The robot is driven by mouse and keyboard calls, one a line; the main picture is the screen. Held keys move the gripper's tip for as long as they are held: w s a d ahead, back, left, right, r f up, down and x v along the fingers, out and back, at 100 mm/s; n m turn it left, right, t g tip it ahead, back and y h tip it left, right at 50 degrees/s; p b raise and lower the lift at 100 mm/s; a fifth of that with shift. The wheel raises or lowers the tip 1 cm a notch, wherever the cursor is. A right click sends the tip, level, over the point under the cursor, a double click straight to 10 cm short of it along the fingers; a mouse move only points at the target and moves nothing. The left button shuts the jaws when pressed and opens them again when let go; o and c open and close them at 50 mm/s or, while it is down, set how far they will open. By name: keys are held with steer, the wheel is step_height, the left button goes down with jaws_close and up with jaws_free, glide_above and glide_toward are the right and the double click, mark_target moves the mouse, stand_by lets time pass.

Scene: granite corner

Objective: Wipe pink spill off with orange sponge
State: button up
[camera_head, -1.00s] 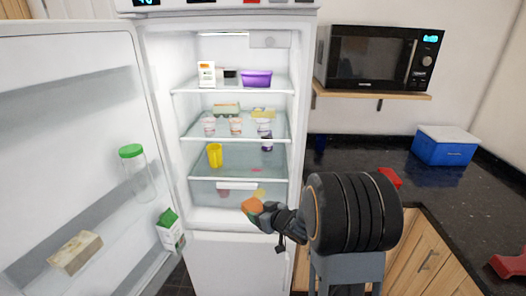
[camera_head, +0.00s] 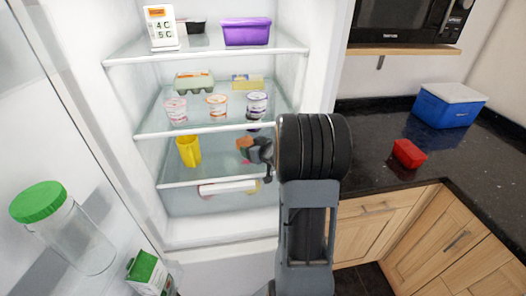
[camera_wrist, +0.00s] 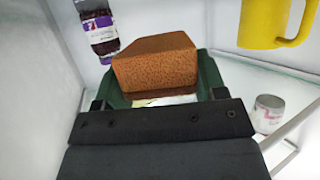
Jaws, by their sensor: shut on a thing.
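The orange sponge (camera_head: 244,143) is in my gripper (camera_head: 256,150), inside the open fridge above the lower glass shelf (camera_head: 215,176). In the wrist view the sponge (camera_wrist: 158,66) sits between the dark green fingers, which are shut on it. A small bit of the pink spill (camera_head: 246,161) shows just under the gripper in the head view. My gripper and arm hide the rest of it. The spill cannot be made out in the wrist view. I cannot tell whether the sponge touches the shelf.
A yellow mug (camera_head: 188,151) stands left of my gripper on the same shelf. A purple-labelled bottle (camera_wrist: 99,32) is close by in the wrist view. Yogurt cups (camera_head: 217,106) stand on the shelf above. The open door with a green-lidded jar (camera_head: 75,235) is at left.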

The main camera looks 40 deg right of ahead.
steer(key=shift+m+h, duration=0.6)
steer(key=shift+h, duration=0.1)
steer(key=d, duration=0.2)
steer(key=d+f+b, duration=0.1)
steer(key=d, duration=0.2)
steer(key=shift+s+d+f+b, duration=0.15)
steer(key=shift+s+d+b, duration=0.1)
steer(key=shift+d+b, duration=0.05)
steer(key=shift+f+b, duration=1.55)
steer(key=shift+b, duration=0.3)
steer(key=shift+f+b, duration=0.45)
steer(key=shift+f, duration=0.3)
steer(key=shift+a, duration=0.1)
